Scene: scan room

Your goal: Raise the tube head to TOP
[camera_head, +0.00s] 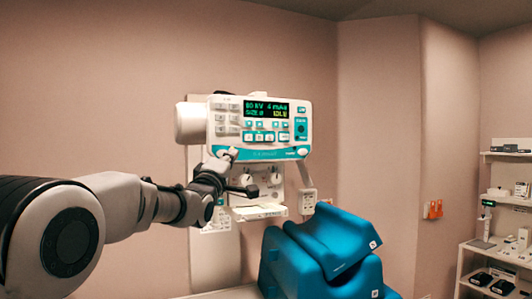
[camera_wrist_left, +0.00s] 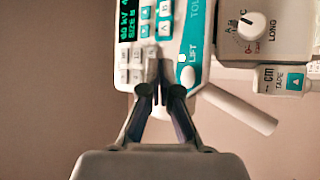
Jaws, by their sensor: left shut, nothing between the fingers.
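The tube head (camera_head: 182,124) is a white unit on a wall column, with a control panel (camera_head: 259,128) on its front. Its lit display (camera_head: 265,109) shows green and yellow text that seems to read 80 kV, 4 mAs and IDLE. My left gripper (camera_head: 234,152) is at the panel's lower left edge, shut and empty. In the left wrist view its fingertips (camera_wrist_left: 154,72) are over the edge keys, beside a white oval button (camera_wrist_left: 187,77) by the word LIFT. I cannot tell if they touch the panel. My right gripper is out of view.
Below the panel hang a knob housing (camera_wrist_left: 250,27) and a small tape box (camera_wrist_left: 284,79). Blue cushioned blocks (camera_head: 318,262) stand below right of the head. A shelf unit (camera_head: 505,208) with small items is at the far right. An orange holder (camera_head: 433,209) is on the wall.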

